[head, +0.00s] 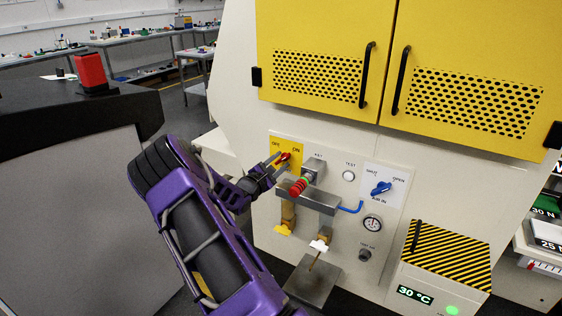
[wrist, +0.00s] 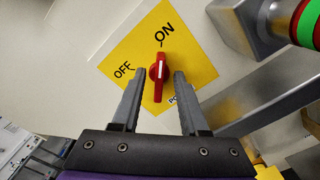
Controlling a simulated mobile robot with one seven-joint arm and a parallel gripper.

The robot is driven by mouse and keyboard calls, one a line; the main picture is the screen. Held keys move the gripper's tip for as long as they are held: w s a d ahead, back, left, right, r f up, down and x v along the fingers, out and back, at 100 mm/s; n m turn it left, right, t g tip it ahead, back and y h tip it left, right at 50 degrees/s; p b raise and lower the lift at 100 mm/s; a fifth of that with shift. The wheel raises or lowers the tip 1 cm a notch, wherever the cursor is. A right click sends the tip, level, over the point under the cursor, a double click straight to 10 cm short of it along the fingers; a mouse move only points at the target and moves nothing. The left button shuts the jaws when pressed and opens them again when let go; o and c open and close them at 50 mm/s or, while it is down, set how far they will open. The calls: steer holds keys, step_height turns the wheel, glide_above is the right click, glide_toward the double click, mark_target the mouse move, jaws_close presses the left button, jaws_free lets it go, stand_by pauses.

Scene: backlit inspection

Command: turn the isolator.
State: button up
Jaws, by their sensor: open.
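The isolator is a red rotary knob (wrist: 158,77) on a yellow plate (wrist: 118,53) marked OFF and ON. In the wrist view its white line points up toward ON. My gripper (wrist: 160,72) is open, with one finger on each side of the knob in the picture; I cannot tell whether either touches it. In the head view the knob (head: 285,156) is partly hidden by my gripper (head: 277,160), which reaches in from the left.
Right of the plate, a red-and-green-banded part (head: 299,187) sticks out near a grey metal block (head: 312,200). A blue valve handle (head: 381,188) and a gauge (head: 372,223) are further right. Yellow cabinet doors (head: 325,30) with black handles are above.

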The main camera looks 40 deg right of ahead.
steer(key=p+v, duration=0.1)
steer(key=v, duration=1.5)
steer(key=shift+a, duration=0.15)
